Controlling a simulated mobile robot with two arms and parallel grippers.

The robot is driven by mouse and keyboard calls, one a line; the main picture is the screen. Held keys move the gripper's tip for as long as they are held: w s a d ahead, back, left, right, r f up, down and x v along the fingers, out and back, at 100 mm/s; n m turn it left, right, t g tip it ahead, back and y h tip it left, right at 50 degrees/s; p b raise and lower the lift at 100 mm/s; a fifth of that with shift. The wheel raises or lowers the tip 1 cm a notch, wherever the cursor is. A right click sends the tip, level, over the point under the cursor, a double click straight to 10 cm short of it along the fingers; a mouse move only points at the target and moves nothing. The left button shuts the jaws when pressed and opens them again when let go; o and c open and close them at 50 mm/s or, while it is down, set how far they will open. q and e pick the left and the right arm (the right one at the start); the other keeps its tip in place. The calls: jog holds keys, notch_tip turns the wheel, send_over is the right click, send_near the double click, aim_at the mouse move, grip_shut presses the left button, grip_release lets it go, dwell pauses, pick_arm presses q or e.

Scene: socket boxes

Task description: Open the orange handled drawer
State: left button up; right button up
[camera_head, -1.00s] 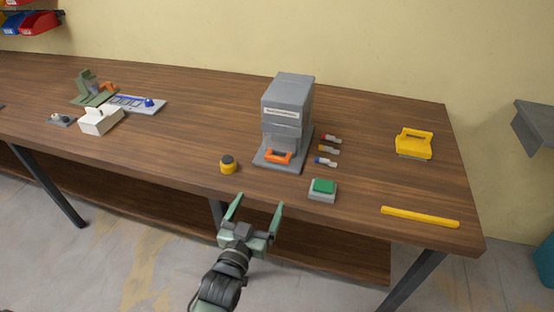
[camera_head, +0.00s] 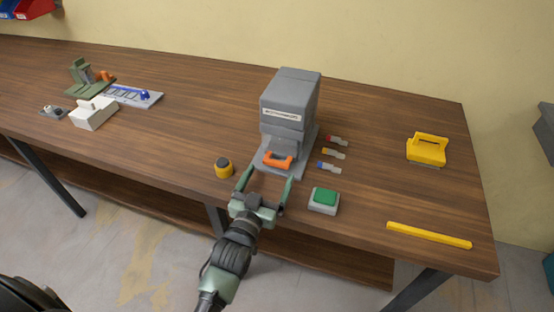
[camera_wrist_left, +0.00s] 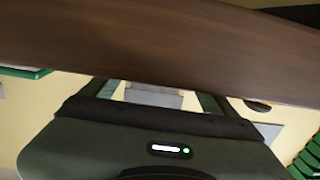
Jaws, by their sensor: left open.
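A grey box-shaped machine (camera_head: 290,100) with a white label stands on the wooden table. The orange handle (camera_head: 277,160) sits low on its front, above a grey base plate. My left gripper (camera_head: 268,180) is open and empty, just in front of the handle, with its two green fingers pointing at it and spread to either side. The fingers look apart from the handle. In the left wrist view the gripper's fingers (camera_wrist_left: 158,98) show with the table's dark edge across them; I cannot make out the handle there. My right gripper is not in view.
A yellow-and-black round knob (camera_head: 223,168) stands left of the gripper, and a green button on a grey block (camera_head: 323,200) stands right of it. Small coloured connectors (camera_head: 333,154) lie right of the machine. A yellow bar (camera_head: 429,235) lies near the front right edge.

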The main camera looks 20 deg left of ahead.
aim_at(275, 164)
pick_arm(q)
jog(key=w, duration=0.5)
jog(key=shift+d, duration=0.1)
jog(key=shift+w, duration=0.2)
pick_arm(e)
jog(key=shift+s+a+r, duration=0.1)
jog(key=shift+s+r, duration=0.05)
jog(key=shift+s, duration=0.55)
